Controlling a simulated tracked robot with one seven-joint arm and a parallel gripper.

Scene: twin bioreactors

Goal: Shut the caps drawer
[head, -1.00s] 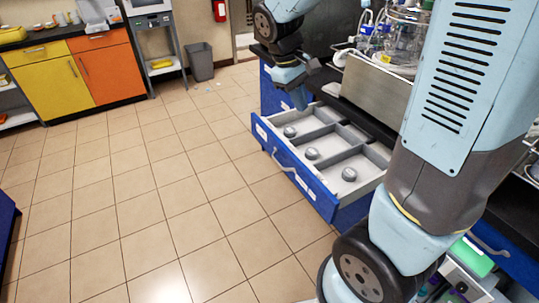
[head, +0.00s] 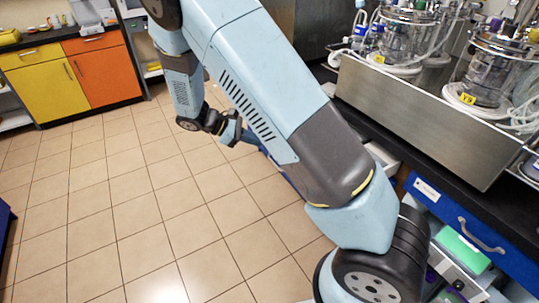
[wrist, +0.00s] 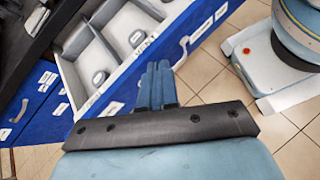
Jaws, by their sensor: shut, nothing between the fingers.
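My gripper (wrist: 157,72) is shut and empty. Its fingertips appear over the drawer's blue front near the handle in the wrist view; I cannot tell whether they touch. In the head view my gripper (head: 236,132) is on the drawer's outer side, above the floor.
A shut blue drawer (head: 462,222) with a handle is under the black bench at right. A steel tray (head: 420,115) with glass vessels stands on the bench. Blue cabinet fronts (wrist: 32,100) lie beside the open drawer. The tiled floor (head: 130,210) at left is clear.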

